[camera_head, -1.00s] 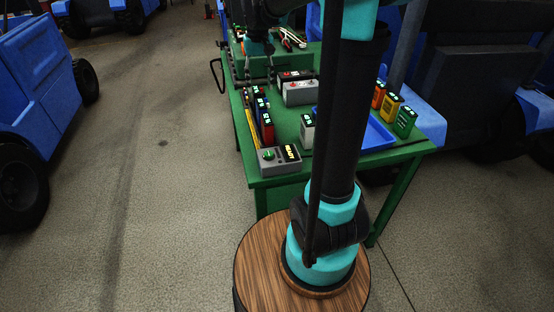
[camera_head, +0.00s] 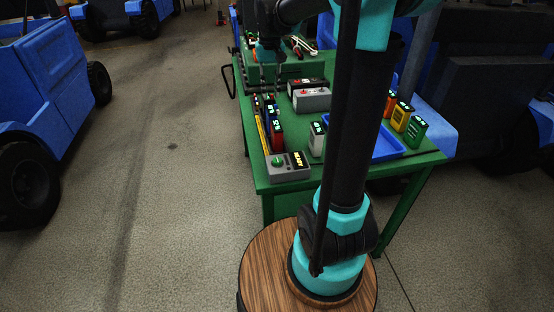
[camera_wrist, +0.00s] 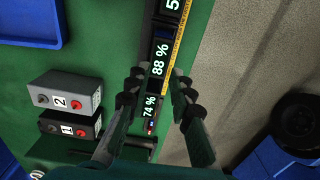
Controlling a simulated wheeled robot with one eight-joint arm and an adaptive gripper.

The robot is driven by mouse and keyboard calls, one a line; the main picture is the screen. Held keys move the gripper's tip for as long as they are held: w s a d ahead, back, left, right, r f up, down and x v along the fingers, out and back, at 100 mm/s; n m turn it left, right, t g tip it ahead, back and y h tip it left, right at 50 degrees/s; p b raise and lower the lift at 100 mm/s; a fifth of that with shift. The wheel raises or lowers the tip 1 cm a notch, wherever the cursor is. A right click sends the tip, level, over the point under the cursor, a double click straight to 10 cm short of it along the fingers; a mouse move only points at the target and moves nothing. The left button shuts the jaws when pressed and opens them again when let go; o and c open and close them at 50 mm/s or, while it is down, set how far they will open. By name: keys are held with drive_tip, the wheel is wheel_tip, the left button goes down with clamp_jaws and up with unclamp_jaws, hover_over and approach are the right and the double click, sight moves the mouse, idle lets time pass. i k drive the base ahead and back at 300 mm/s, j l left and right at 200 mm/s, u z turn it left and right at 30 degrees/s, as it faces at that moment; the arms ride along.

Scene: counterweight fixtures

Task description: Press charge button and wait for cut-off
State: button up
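The grey control box (camera_head: 288,167) with a green round button (camera_head: 277,161) and a lit panel reading READY sits at the table's near left corner. It is not visible in the wrist view. My gripper (camera_head: 270,82) is farther back, over the left side of the table. In the wrist view my gripper (camera_wrist: 157,88) has its two dark fingers apart, with nothing held. A row of packs with percent displays shows between and beyond them, reading 74 % (camera_wrist: 150,108) and 88 % (camera_wrist: 158,65). A red pack (camera_head: 277,136) stands nearest the control box.
On the green table (camera_head: 262,182) are a grey battery (camera_head: 312,99), a white pack (camera_head: 317,140) and a blue tray (camera_head: 388,146). Orange, yellow and green packs (camera_head: 416,132) stand at the right. Blue vehicles (camera_head: 45,80) flank the table; the left floor is clear.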

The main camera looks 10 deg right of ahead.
sight(277, 160)
drive_tip(key=k+j, duration=0.1)
drive_tip(key=k, duration=1.2)
